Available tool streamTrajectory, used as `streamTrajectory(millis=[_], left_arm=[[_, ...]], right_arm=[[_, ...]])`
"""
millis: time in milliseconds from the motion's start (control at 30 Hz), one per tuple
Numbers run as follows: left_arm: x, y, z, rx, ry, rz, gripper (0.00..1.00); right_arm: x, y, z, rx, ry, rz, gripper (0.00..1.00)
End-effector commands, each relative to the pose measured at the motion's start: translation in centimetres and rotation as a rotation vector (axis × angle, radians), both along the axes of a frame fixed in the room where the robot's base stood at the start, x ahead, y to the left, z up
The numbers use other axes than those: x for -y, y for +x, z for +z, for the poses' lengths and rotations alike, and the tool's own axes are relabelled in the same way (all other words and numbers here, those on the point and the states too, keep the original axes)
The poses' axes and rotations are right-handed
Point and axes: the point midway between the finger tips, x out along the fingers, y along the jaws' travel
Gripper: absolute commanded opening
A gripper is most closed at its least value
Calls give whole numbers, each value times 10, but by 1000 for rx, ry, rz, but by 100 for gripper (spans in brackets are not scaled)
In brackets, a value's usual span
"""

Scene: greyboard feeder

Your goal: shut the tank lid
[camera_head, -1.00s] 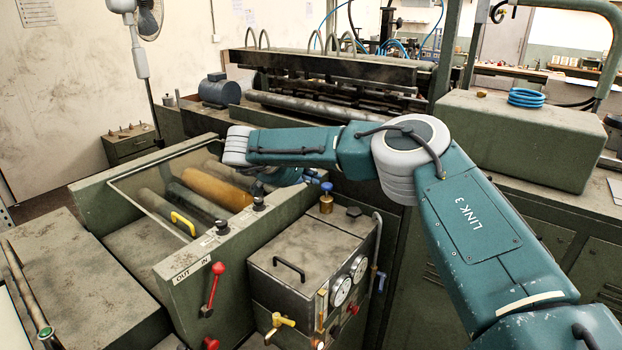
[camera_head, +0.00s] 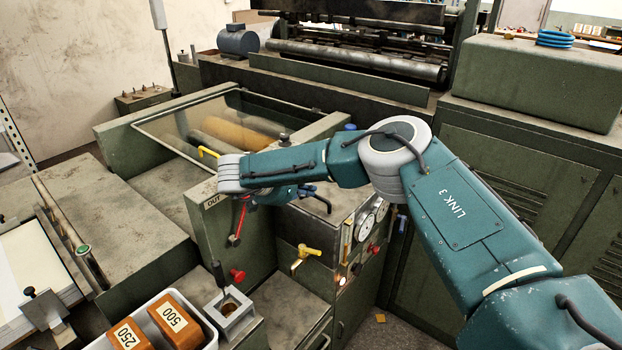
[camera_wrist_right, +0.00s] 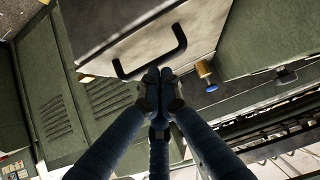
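The tank lid (camera_head: 345,197) is a grey-brown plate on top of the green tank with gauges. My forearm and gripper hide much of it in the head view, so I cannot tell whether it lies fully flat. In the right wrist view the lid (camera_wrist_right: 150,30) fills the upper middle, with a black bar handle (camera_wrist_right: 178,42). My right gripper (camera_wrist_right: 158,76) has its blue fingers together right at the handle's bar; I cannot tell whether they touch it. In the head view the right gripper (camera_head: 290,195) is above the tank's front left part. My left gripper is not in view.
A red lever (camera_head: 238,225) and yellow valve (camera_head: 303,257) stick out near the tank's front. A glass-covered trough (camera_head: 165,125) with rollers lies behind left. A brass fitting (camera_wrist_right: 204,70) stands beside the lid. A white tray (camera_head: 207,330) holds brown weights at the bottom.

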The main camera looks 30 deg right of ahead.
Motion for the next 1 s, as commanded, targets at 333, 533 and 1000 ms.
streamTrajectory(millis=[333,533,1000], left_arm=[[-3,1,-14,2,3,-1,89],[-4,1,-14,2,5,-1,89],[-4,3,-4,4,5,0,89]], right_arm=[[-5,-2,-27,0,0,0,0],[-5,-3,-29,-2,0,0,0],[-8,-2,-16,-2,0,0,0]])
